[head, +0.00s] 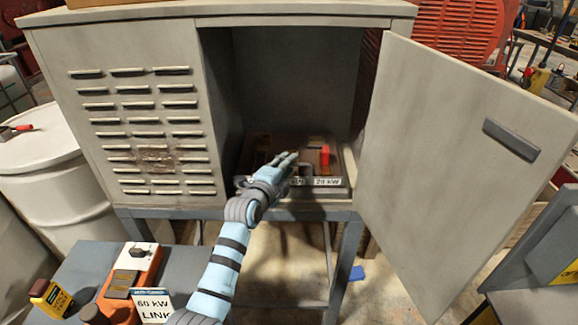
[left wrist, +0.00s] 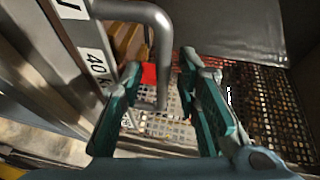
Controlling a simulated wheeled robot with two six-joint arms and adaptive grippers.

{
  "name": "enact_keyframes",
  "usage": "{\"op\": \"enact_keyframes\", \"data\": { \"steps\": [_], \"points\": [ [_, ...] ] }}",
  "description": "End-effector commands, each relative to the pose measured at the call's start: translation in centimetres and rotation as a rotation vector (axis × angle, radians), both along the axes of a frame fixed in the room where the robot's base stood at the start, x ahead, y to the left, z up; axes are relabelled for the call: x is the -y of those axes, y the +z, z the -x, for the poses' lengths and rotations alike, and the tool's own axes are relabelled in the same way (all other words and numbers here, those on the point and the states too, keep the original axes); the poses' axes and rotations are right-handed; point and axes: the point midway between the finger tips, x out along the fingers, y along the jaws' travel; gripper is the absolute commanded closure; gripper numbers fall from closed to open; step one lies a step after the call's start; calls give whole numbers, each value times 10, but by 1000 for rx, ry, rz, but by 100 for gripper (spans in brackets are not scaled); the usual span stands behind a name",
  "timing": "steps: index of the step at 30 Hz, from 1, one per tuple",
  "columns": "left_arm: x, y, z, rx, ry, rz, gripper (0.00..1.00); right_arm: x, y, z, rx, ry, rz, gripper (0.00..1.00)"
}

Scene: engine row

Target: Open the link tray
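The link tray (head: 338,190) sits inside the open grey cabinet. Its front edge has white labels, one reading "20 kW"; in the left wrist view a label (left wrist: 97,62) reads "40 k". A grey bar handle (left wrist: 163,50) stands at the tray's front. My left gripper (head: 287,160) reaches over the tray's front. In the left wrist view its teal fingers (left wrist: 160,85) are spread, with the end of the handle between them; I cannot tell whether they touch it. A red block (head: 325,155) stands on the tray, partly hidden by a finger in the wrist view. My right gripper is not in view.
The cabinet door (head: 460,150) stands wide open to the right. A louvred panel (head: 140,140) closes the left half. A grey table (head: 85,265) at lower left carries an orange device (head: 130,275) and a "60 kW LINK" card (head: 154,306). A white drum (head: 50,165) stands at left.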

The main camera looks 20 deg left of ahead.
Motion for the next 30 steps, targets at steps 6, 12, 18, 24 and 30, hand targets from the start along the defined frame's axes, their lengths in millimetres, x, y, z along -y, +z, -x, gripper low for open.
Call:
{"op": "enact_keyframes", "data": {
  "steps": [6,12,18,24,30],
  "points": [
    [2,-3,-12,0,1,1,70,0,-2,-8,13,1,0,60],
    [2,-3,-12,-1,0,1,72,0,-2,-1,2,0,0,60],
    [2,-3,-12,-1,1,1,100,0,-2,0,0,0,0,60],
    [2,-3,-12,-1,1,0,100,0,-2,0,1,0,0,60],
    [2,-3,-13,-1,1,0,100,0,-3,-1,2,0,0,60]
  ]
}}
